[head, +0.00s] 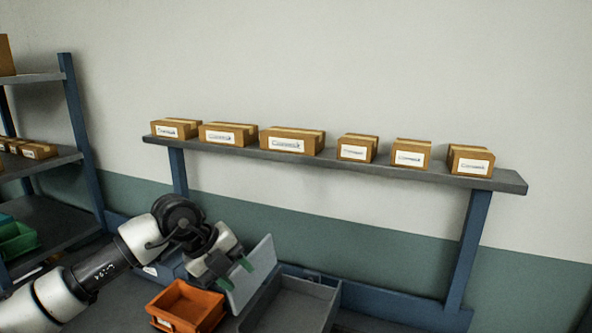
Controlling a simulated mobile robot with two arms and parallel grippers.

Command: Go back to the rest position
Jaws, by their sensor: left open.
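My left arm comes in from the lower left. Its gripper (236,273) is open, with two green-tipped fingers beside a light grey-blue upright panel (252,277). I cannot tell whether the fingers touch the panel. Nothing is visibly held between them. My right gripper is not in view.
An orange bin (187,307) stands just below the left gripper. A grey open tray (290,304) lies right of the panel. A raised shelf (478,182) with several cardboard boxes (292,141) runs behind. A blue-post rack (79,140) stands at left. The wall area above the shelf is clear.

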